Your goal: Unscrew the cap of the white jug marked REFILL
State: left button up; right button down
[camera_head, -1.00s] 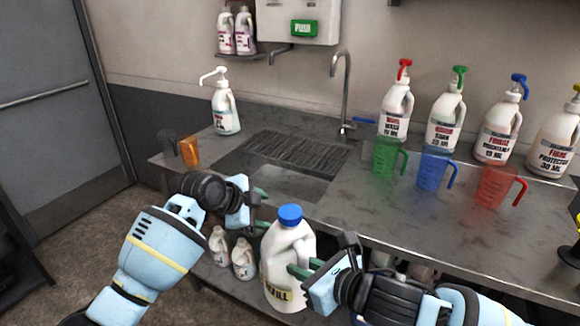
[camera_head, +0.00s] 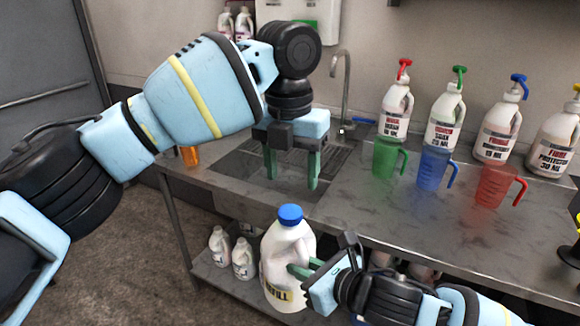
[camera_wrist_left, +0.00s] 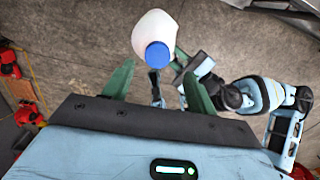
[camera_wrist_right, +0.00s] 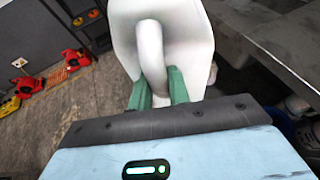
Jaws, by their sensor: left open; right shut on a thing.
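The white jug marked REFILL (camera_head: 286,262) stands out in front of the steel counter, upright, with its blue cap (camera_head: 290,214) on top. My right gripper (camera_head: 305,269) is shut on the jug's handle, which shows between its green fingers in the right wrist view (camera_wrist_right: 152,60). My left gripper (camera_head: 292,180) is open and empty, fingers pointing down, above the jug's cap in the head view. In the left wrist view the blue cap (camera_wrist_left: 158,55) lies beyond the fingertips, between and ahead of them, not touched.
The steel counter (camera_head: 350,212) holds a green jug (camera_head: 385,157), a blue jug (camera_head: 433,168) and a red jug (camera_head: 494,187). Several pump bottles (camera_head: 443,122) stand behind them. Small white bottles (camera_head: 243,259) sit on the lower shelf. A tap (camera_head: 342,85) rises behind the sink.

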aim_at(290, 211)
pick_arm(q)
jog(key=shift+s+a+r+m, duration=0.15)
jog(key=shift+s+r+m, duration=0.1)
jog(key=shift+m, duration=0.15)
jog(key=shift+f, duration=0.1)
jog(key=shift+w+f, duration=0.1)
jog(key=shift+f, duration=3.8)
